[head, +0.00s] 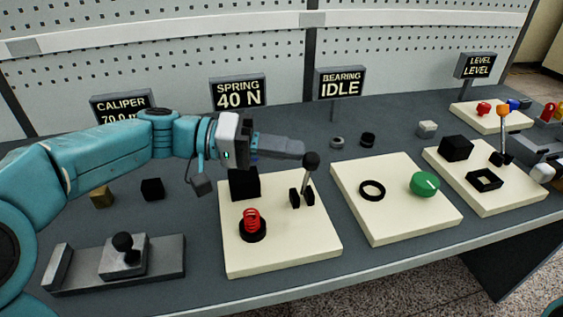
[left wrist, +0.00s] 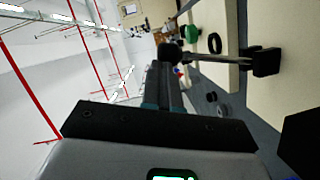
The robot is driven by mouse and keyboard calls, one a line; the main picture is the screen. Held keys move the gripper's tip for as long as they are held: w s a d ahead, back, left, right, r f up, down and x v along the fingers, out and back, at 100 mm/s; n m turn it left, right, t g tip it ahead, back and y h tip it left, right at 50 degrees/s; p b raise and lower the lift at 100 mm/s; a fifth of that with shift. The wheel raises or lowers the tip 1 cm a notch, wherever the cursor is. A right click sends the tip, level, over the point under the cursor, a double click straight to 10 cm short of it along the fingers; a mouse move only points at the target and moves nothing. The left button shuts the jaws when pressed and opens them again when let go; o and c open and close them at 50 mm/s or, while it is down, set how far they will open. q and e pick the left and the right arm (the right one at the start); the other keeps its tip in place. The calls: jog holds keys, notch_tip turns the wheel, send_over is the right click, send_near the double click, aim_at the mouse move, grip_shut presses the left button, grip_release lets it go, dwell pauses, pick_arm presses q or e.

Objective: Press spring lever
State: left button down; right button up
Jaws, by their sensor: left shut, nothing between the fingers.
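The spring lever (head: 309,180) stands upright on a cream board (head: 290,255), with a black ball knob (head: 311,159) on a thin rod. The same board carries a red spring (head: 252,220) in a black ring and a black block (head: 244,184). My left gripper (head: 302,149) is shut and empty, pointing right, with its fingertips right beside the knob. In the left wrist view the closed fingers (left wrist: 162,72) end close to the knob (left wrist: 168,52); I cannot tell whether they touch. The sign (head: 238,93) reads SPRING 40 N. My right gripper is not in view.
To the right, another board (head: 400,215) holds a black ring and a green button (head: 425,184). Beyond it, a board has an orange-knobbed lever (head: 503,130). A grey caliper fixture (head: 115,265) is at left front. Signs and a pegboard stand behind.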

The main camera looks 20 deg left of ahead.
pick_arm(q)
jog(key=shift+s+d+f+m+y+b, duration=0.2)
jog(key=shift+s+d+m+b, duration=0.3)
jog(key=shift+b, duration=0.5)
jog(key=shift+s+d+f+m+y+b, duration=0.2)
jog(key=shift+s+m+b, duration=0.4)
jog(key=shift+b, duration=0.4)
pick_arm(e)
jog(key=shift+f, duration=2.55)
pick_arm(q)
jog(key=shift+d, duration=0.1)
jog(key=shift+r, duration=0.15)
